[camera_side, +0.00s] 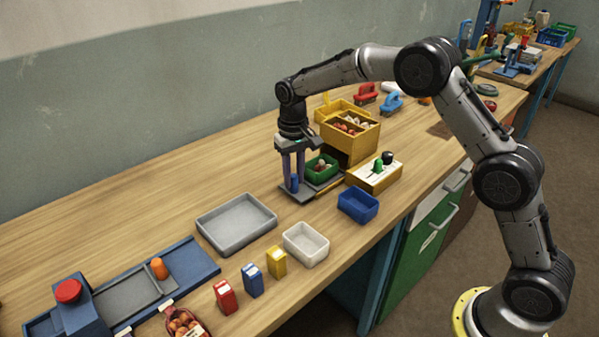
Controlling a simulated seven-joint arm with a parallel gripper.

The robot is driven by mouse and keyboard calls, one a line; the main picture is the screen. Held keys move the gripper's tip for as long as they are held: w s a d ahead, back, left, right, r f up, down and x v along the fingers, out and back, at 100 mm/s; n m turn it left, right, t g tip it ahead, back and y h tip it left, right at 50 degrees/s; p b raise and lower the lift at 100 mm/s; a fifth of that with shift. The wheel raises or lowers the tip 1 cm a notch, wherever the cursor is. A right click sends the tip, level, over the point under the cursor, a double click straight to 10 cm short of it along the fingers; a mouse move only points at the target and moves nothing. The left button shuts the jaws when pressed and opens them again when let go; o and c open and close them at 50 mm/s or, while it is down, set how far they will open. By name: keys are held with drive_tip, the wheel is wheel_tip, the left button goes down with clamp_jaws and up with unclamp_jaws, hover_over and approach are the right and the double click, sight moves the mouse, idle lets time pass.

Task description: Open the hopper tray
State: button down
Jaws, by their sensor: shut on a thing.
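The yellow hopper (348,143) stands at the back of the bench, with several brown and pale round things in its open top. A flat dark grey tray (312,196) extends from its lower front, and a green bin (327,176) with a few round things sits at the opening. A short blue upright piece (295,184) stands at the tray's outer end. My gripper (293,181) points straight down there and is shut on this blue piece, as far as I can tell. The fingertips partly hide the contact.
A yellow box with green and black knobs (374,176) stands right of the tray. A blue bin (358,205), a white bin (306,244) and a grey tray (237,222) lie in front. Small red, blue and yellow packets stand near the front edge. The back left bench is clear.

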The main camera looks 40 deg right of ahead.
drive_tip(key=shift+r, duration=0.15)
drive_tip(key=c, duration=0.9)
unclamp_jaws()
wheel_tip(320, 180, up, 14)
drive_tip(key=shift+f, duration=0.15)
